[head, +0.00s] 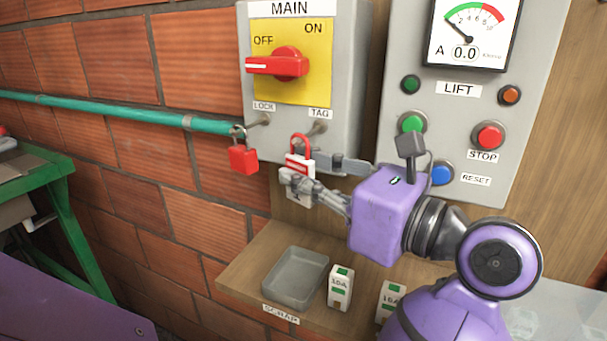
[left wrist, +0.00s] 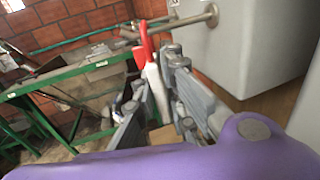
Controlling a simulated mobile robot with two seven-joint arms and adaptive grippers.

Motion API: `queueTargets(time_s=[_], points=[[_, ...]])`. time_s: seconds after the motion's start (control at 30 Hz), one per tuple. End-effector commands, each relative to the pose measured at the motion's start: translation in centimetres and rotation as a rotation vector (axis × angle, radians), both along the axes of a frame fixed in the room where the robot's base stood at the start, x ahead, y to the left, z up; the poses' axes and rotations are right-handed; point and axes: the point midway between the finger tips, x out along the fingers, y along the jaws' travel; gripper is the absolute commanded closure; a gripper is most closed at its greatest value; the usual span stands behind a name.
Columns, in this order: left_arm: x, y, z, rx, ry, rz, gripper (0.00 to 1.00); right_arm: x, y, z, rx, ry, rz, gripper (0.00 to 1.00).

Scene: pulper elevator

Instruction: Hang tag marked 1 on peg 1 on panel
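The tag (head: 299,164) is white and red with a red loop (head: 300,141) at its top. My left gripper (head: 306,172) is shut on the tag and holds it upright below the panel's TAG peg (head: 318,128). The loop is right by the peg's free end; I cannot tell whether it is around the peg. In the left wrist view the tag (left wrist: 156,88) is between the two fingers, and its loop overlaps the peg (left wrist: 195,18). My right gripper is not in view.
The MAIN box (head: 355,70) has a red switch (head: 278,66). A red padlock (head: 243,157) hangs at the LOCK peg (head: 261,121). A green pipe (head: 110,107) runs along the brick wall. Below are a shelf (head: 250,255), a grey scrap tray (head: 295,275) and small white breakers (head: 341,288).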

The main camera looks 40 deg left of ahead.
Motion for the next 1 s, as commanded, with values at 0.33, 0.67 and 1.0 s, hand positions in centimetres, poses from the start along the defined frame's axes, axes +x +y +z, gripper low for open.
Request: queueTargets(time_s=[0.33,0.67,1.0], points=[[0.0,0.0,0.1,0.000,-0.001,0.000,0.72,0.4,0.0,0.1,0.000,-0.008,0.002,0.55],[0.0,-2.8,0.0,-0.003,0.002,-0.005,0.72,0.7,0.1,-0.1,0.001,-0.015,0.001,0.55],[-1.0,-7.4,0.4,-0.002,0.001,-0.001,0.72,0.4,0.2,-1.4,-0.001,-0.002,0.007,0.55]])
